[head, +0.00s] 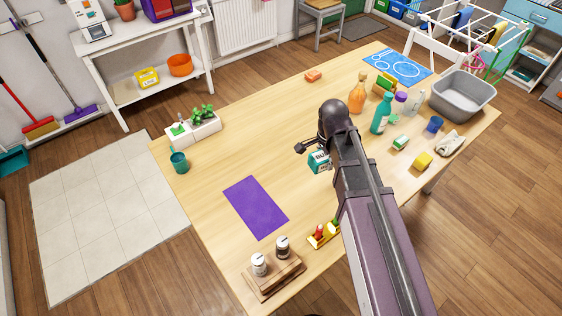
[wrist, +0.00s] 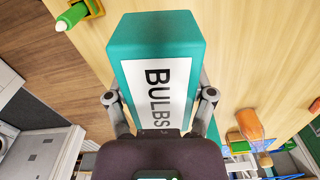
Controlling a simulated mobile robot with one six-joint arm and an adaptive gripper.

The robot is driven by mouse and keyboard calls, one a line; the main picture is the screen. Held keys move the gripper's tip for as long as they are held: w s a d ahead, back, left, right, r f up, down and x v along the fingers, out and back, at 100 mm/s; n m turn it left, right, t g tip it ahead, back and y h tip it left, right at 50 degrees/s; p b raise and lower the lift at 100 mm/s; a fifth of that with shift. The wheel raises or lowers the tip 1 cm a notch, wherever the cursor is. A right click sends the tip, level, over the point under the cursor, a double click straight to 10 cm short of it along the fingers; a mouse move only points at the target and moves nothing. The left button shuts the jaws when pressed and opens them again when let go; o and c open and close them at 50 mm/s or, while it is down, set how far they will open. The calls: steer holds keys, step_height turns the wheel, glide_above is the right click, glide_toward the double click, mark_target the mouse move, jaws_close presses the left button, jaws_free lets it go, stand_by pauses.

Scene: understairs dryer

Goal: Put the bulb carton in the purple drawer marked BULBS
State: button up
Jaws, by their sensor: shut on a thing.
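The bulb carton (wrist: 153,45) is a teal box with a white label reading BULBS. My gripper (wrist: 160,97) is shut on it, with one finger on each side of the carton. In the head view the carton (head: 319,163) shows beside my gripper (head: 314,150), over the middle of the wooden table; my arm hides part of it. I cannot tell whether it touches the table. No drawer marked BULBS can be made out. A purple unit (head: 165,9) on the white shelf at the top left is cut off by the frame, with no readable mark.
A flat purple mat (head: 256,207) lies on the table (head: 225,165) left of the carton. Bottles (head: 381,114), a grey basin (head: 462,95) and small items crowd the right side. A planter (head: 194,130) and teal cup (head: 179,161) stand at the left edge. Two jars stand at the front.

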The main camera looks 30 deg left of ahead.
steer(key=shift+n, duration=0.9)
steer(key=s+a+f+b, duration=0.2)
steer(key=s+f+b, duration=0.1)
steer(key=f+b, duration=0.1)
steer(key=s+a+f+b, duration=0.2)
steer(key=s+f+b, duration=0.1)
steer(key=f+b, duration=0.1)
steer(key=s+a+f+b, duration=0.2)
steer(key=s+f+b, duration=0.1)
steer(key=f+b, duration=0.1)
steer(key=shift+s+a, duration=0.15)
steer(key=shift+a, duration=0.25)
steer(key=shift+s+a+f+b, duration=0.25)
steer(key=shift+s+f+b, duration=0.1)
steer(key=shift+s+f, duration=0.1)
steer(key=shift+r, duration=0.1)
steer(key=b, duration=0.2)
glide_above(271, 175)
steer(key=shift+w+f, duration=0.15)
steer(key=shift+f, duration=0.6)
steer(key=shift+f, duration=0.1)
steer(key=shift+f+b, duration=1.5)
steer(key=shift+f, duration=0.2)
